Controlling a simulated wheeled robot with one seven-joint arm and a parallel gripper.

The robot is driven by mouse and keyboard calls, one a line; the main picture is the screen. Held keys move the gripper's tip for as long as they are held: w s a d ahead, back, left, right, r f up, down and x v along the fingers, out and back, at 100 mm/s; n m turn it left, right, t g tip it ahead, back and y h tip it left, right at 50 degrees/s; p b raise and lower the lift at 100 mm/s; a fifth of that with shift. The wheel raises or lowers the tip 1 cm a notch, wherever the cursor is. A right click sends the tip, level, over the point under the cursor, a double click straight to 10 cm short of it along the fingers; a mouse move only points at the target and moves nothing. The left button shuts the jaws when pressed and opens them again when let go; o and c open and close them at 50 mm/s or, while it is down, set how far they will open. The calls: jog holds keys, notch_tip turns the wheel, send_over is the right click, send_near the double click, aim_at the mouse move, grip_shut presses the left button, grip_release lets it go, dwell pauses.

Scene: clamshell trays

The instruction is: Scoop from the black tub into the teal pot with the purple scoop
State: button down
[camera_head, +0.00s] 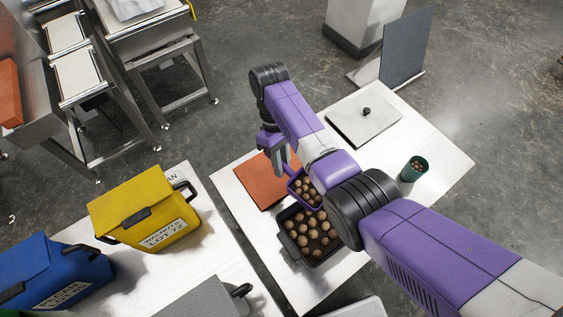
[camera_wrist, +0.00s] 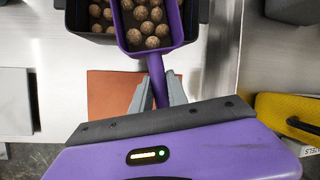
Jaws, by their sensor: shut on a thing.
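The purple scoop (camera_head: 293,187) holds several round brown nuts and is over the far part of the black tub (camera_head: 285,244). The tub has many similar nuts in it. In the wrist view my gripper (camera_wrist: 157,92) is shut on the handle of the scoop (camera_wrist: 183,27), with the bowl beyond the fingertips. Part of the black tub (camera_wrist: 76,17) shows behind it. In the head view my gripper (camera_head: 285,160) is partly hidden by my arm. The teal pot (camera_head: 405,175) stands upright to the right, past my arm, with some brown nuts visible inside.
A rust-coloured mat (camera_head: 252,185) lies left of the scoop. A pale square plate with a black knob (camera_head: 366,111) lies at the table's back. Yellow (camera_head: 120,207) and blue (camera_head: 45,265) labelled bins stand on another table at left. White tabletop near the pot is clear.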

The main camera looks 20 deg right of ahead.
aim_at(293, 173)
jog(key=shift+f, duration=0.1)
jog(key=shift+f+t, duration=0.3)
jog(key=shift+f+y, duration=0.2)
jog(key=shift+y, duration=0.1)
jog(key=shift+s+d+r+t+y+p, duration=0.15)
jog(key=shift+t+y+p, duration=0.1)
jog(key=shift+t+p, duration=0.35)
jog(key=shift+s+r+t+y+p, duration=0.15)
jog(key=shift+t+y+p, duration=0.1)
jog(key=shift+t+p, duration=0.35)
jog(key=shift+s+d+r+n+t+y+p, duration=0.15)
jog(key=shift+s+r+t+y+p, duration=0.15)
jog(key=shift+r+p, duration=0.25)
jog(key=shift+s+d+r+n+t+y+p, duration=0.1)
jog(key=shift+r+n+t+y+p, duration=0.1)
jog(key=shift+r+t+p, duration=0.35)
jog(key=shift+r, duration=0.3)
jog(key=shift+s+d+r+t+y, duration=0.25)
jog(key=shift+s+r+t, duration=0.15)
jog(key=shift+r, duration=0.15)
jog(key=shift+s+d+r+t+y, duration=0.2)
jog(key=shift+s+r+t+y, duration=0.1)
jog(key=shift+r+t, duration=0.2)
jog(key=shift+s+d+r+t+y, duration=0.25)
jog(key=shift+s+r+t, duration=0.1)
jog(key=shift+r, duration=0.25)
jog(key=shift+s+d+r+n+t+y, duration=0.25)
jog(key=shift+s+d+r+t+y, duration=0.2)
jog(key=shift+s+r+t, duration=0.3)
